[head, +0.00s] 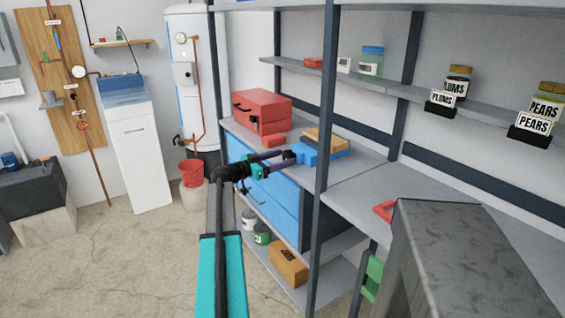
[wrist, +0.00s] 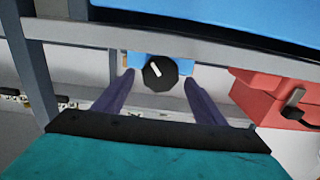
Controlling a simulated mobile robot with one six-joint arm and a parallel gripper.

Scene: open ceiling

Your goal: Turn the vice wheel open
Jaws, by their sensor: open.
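A blue vice (head: 308,153) sits on the shelf top, with a tan wooden piece (head: 325,139) at it. In the wrist view its blue body (wrist: 146,63) shows behind a round black wheel (wrist: 160,74) with a white mark slanting up to the left. My gripper (head: 285,158) is at the wheel's end of the vice. In the wrist view my gripper (wrist: 159,78) is open, with one purple finger on each side of the wheel. The wheel appears between the fingertips. I cannot tell whether either finger touches it. The head view mostly hides the wheel.
Blue drawers (head: 272,200) are below. A dark shelf post (head: 320,200) rises close to the vice. Jars stand on the upper shelf (head: 400,92).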

